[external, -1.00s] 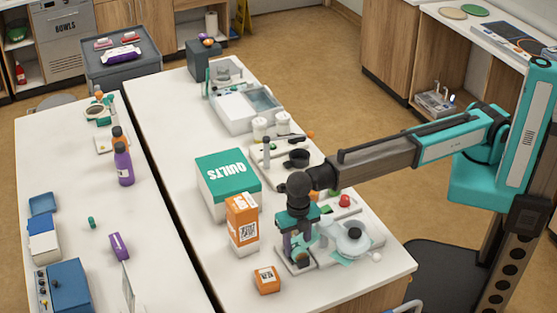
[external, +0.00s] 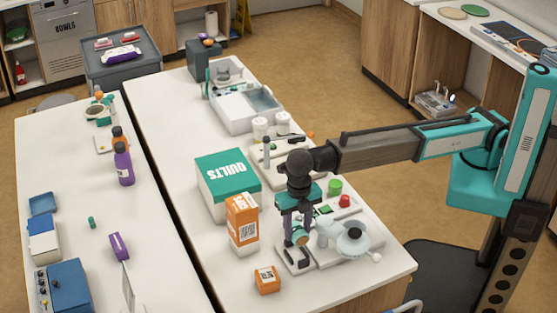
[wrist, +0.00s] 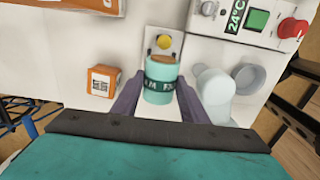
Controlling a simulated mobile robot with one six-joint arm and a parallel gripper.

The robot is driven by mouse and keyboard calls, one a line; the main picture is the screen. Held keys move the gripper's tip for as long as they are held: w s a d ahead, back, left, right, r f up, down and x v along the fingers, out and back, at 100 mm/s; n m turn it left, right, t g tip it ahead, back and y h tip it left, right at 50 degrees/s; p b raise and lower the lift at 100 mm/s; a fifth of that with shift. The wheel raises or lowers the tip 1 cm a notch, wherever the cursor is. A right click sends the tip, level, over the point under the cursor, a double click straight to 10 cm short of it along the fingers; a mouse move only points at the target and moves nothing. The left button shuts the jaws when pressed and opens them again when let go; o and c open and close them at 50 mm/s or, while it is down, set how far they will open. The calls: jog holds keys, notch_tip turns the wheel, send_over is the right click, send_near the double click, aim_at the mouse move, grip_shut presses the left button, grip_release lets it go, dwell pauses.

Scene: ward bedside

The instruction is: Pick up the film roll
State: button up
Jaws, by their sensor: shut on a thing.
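The film roll (wrist: 160,84) is a teal cylinder with a dark lettered band and a brown top, seen in the wrist view between my two purple fingers. My gripper (wrist: 160,92) is shut on it, one finger on each side. In the external view my gripper (external: 298,232) points down over the right-hand table. Only a small orange and teal part of the roll (external: 301,236) shows there, the rest hidden by the fingers. It is above or beside a grey device with a dark plate (external: 294,259); I cannot tell the gap.
A tall orange box (external: 242,224) and a white-green box (external: 226,183) stand left of my gripper. A small orange box (external: 267,280) lies in front. A white device with a round lid (external: 352,240) and a red knob (external: 344,201) are right.

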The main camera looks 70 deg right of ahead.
jog(key=shift+r, duration=1.3)
